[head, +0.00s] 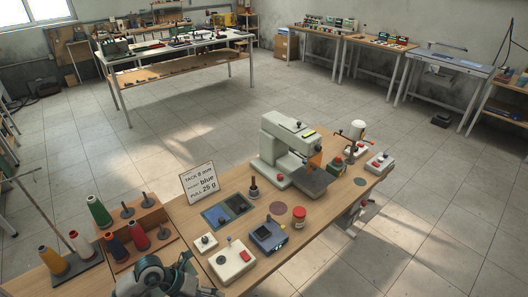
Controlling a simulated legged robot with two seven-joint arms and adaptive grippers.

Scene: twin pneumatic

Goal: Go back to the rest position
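A grey and dark mechanical part of mine (158,278), apparently my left gripper, shows at the bottom edge, left of centre. It is cut off by the frame, and I cannot make out whether its fingers are open or shut. It is in front of the thread rack (140,245) and left of the white box with a red button (232,262). I see nothing held in it. My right gripper is not in view.
The wooden workbench (262,205) carries a pale green machine (288,150), a sign card (200,182), a blue device (268,237), a red jar (299,217) and several thread spools (98,211). Other tables (180,68) stand far back. The tiled floor (225,120) between is clear.

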